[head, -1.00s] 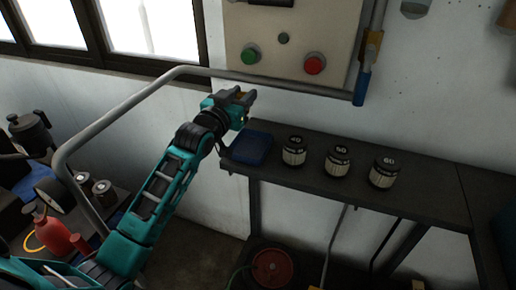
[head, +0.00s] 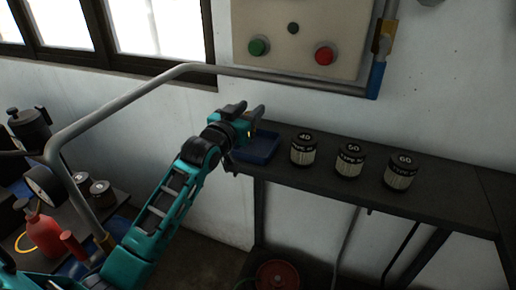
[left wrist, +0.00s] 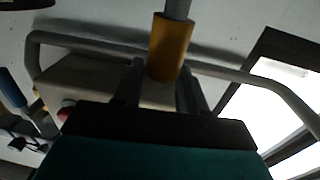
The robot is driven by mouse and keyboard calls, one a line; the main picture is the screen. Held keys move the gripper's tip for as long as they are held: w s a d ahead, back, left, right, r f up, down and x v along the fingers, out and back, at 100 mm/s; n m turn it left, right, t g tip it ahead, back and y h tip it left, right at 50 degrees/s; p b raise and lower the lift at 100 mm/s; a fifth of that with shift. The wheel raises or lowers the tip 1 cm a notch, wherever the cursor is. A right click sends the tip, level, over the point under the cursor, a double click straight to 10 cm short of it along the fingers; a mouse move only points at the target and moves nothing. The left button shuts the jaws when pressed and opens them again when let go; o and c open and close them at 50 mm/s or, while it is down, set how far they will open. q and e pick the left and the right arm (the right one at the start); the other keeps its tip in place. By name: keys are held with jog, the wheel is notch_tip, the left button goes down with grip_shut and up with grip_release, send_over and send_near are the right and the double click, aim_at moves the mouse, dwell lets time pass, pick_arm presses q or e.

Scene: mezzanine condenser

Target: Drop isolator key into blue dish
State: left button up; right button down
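The blue dish (head: 264,152) sits on the left end of the dark shelf, partly hidden by my left gripper (head: 247,112). That gripper is over the dish's left rear side in the head view; its exact height above it is hard to judge. In the left wrist view, the isolator key, a yellow cylinder with a grey shaft (left wrist: 167,52), sits between the fingers of the left gripper (left wrist: 160,85). The key is mostly hidden in the head view. My right gripper is not in view.
Several jars stand in a row right of the dish, labelled 40 (head: 303,150), 50 (head: 349,160) and 60 (head: 401,171). A grey rail (head: 110,112) curves behind my arm. A panel with green and red buttons (head: 324,55) hangs above. The shelf (head: 450,196) is bare farther right.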

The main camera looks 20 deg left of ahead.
pick_arm(q)
jog(key=o, duration=0.4)
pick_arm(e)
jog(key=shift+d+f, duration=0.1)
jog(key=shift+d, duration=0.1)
pick_arm(q)
jog(key=shift+o, duration=0.2)
jog(key=s, duration=1.3)
jog(key=shift+a+p, duration=0.2)
jog(key=shift+p, duration=0.15)
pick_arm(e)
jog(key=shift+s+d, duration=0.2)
